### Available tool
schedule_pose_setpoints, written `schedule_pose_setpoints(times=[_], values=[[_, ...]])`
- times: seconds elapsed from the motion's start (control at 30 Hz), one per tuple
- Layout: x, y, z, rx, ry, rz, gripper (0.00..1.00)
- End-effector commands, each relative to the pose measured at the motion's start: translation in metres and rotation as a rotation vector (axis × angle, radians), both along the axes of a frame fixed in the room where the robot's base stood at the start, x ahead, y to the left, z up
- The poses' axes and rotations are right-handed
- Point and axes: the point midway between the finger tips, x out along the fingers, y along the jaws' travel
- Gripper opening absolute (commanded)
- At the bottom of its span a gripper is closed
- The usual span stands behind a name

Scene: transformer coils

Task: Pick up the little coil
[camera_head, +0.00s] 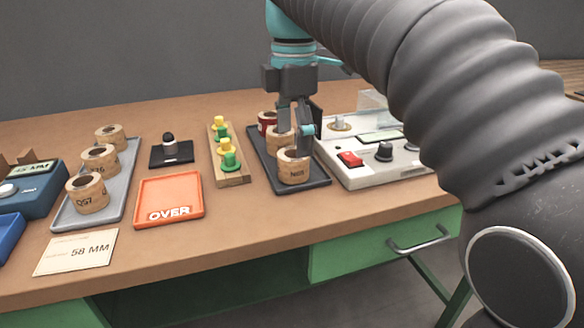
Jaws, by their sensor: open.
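Several tan coils stand upright on two trays. On the dark tray (263,172) are a front coil with dark lettering (294,170), a middle coil (275,137) and a back coil with a red band (266,120). On the grey tray (121,192) are a front coil (87,194), a middle coil (98,161) and a back coil (109,138). Which one is the little coil is hard to tell. My gripper (295,131) is open, pointing down at the dark tray near the middle coil, partly hiding it. I cannot tell whether the fingers touch or surround it.
A tester box with a red switch (350,159) stands right of the dark tray. Left of it is a wooden strip with green and yellow pegs (229,160). An empty orange tray (170,196), a black stand (170,152) and a "58 MM" card (76,253) lie further left.

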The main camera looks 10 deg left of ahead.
Motion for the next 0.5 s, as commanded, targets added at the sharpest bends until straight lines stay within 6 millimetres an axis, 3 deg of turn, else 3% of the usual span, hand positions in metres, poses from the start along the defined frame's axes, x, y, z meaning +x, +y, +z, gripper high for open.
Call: schedule_pose_setpoints(times=[0.23,0.5], values=[[0.001,-0.001,-0.036,-0.001,0.001,0.000,0.88],[0.001,-0.001,-0.044,0.000,0.000,-0.001,0.88]])
